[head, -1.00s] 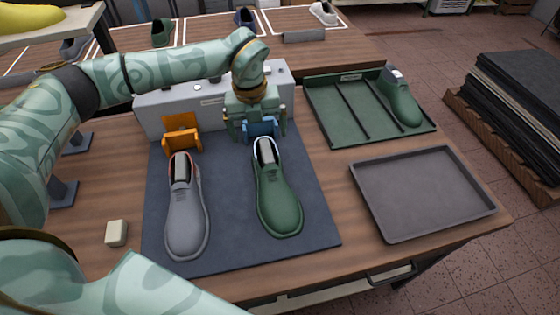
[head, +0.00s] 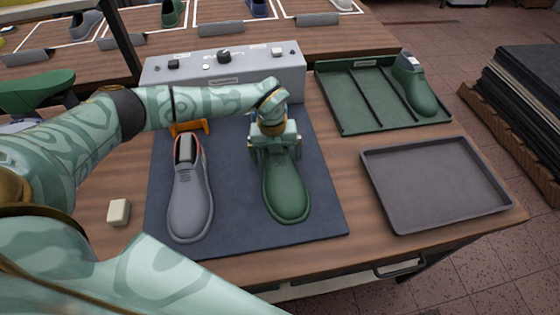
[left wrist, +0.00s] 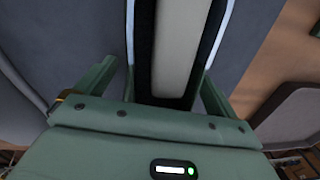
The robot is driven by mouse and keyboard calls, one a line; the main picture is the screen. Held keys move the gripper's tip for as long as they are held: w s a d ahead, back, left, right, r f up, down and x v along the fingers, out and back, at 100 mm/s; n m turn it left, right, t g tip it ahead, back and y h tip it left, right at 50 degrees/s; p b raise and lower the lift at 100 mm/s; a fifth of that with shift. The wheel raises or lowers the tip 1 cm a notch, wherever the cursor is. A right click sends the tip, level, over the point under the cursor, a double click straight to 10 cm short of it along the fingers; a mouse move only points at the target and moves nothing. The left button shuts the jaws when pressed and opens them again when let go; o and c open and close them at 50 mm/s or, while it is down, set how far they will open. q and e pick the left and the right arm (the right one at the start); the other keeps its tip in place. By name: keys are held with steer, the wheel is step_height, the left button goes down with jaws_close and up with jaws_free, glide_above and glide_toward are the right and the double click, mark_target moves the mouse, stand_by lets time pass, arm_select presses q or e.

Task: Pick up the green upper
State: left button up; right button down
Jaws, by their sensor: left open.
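The green upper (head: 287,192) lies on the dark mat (head: 237,222), toe toward me, to the right of a grey upper (head: 190,208). My left gripper (head: 275,152) is over its heel end, one finger on each side, and hides the collar in the head view. In the left wrist view, the upper's pale-edged collar (left wrist: 216,40) surrounds a light last part (left wrist: 176,45). Both run between the spread fingers of the left gripper (left wrist: 156,88). I see gaps beside the fingers, but contact cannot be told. My right gripper is not in view.
A grey control box (head: 225,72) stands behind the mat. A green divided tray (head: 335,99) holds another green shoe (head: 414,90). An empty grey tray (head: 435,185) is at the right. A small pale block (head: 119,212) sits left of the mat.

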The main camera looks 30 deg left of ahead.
arm_select(q)
steer(key=c, duration=1.1)
steer(key=shift+c, duration=0.2)
